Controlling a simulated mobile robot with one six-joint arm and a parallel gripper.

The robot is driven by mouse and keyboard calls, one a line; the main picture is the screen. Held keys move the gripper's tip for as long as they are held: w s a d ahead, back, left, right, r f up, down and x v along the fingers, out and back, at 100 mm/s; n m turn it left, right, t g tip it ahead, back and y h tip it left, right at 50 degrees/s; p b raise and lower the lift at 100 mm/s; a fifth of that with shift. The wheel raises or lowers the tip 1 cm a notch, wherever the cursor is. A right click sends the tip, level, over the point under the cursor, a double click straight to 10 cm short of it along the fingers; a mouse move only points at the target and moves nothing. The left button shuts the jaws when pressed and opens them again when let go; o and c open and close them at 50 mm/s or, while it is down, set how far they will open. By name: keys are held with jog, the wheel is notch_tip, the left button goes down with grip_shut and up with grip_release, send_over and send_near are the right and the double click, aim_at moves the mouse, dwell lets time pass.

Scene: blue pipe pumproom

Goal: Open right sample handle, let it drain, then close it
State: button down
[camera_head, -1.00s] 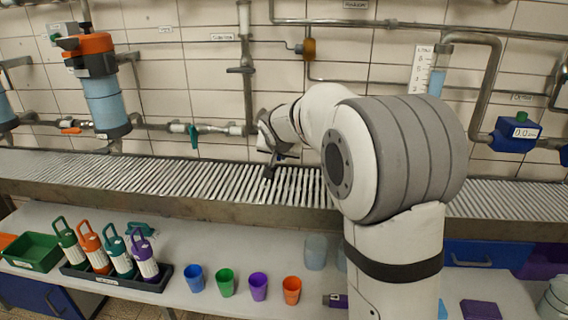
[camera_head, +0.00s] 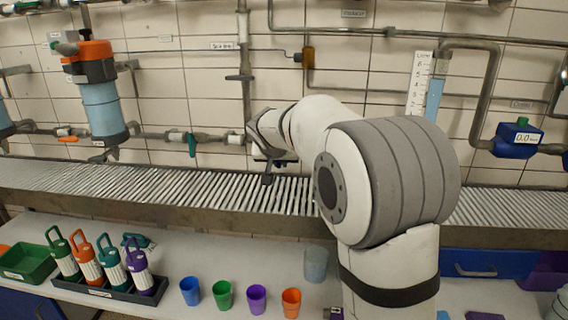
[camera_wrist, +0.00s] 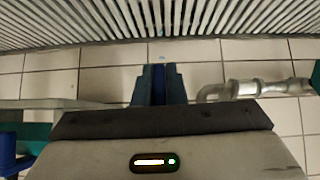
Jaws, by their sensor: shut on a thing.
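My gripper (camera_head: 267,177) is in front of the wall pipe, just above the slatted drain, with its fingers pointing down. In the wrist view my gripper (camera_wrist: 158,72) has its two dark blue fingers close together on a narrow blue piece (camera_wrist: 158,82), which looks like a handle. The fingers and wrist hide most of it, so its angle is unclear. My arm hides the pipe behind it in the head view. A teal valve handle (camera_head: 191,144) hangs down from the pipe left of my gripper. An orange handle (camera_head: 68,139) lies along the pipe farther left.
The slatted drain (camera_head: 130,188) runs under the pipes. On the bench below stand coloured bottles in a dark rack (camera_head: 119,294) and several cups, including a blue cup (camera_head: 190,291). A level gauge (camera_head: 418,85) is on the wall at right. A grey pipe (camera_wrist: 250,88) passes beside my fingers.

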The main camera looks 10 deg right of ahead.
jog(key=c, duration=1.7)
grip_release()
jog(key=shift+s+d+r, duration=0.1)
jog(key=shift+s+r, duration=0.05)
jog(key=shift+o, duration=1)
jog(key=p+v, duration=0.1)
jog(key=v, duration=0.6)
jog(key=shift+s+r, duration=0.2)
jog(key=shift+s, duration=0.05)
jog(key=shift+r, duration=0.1)
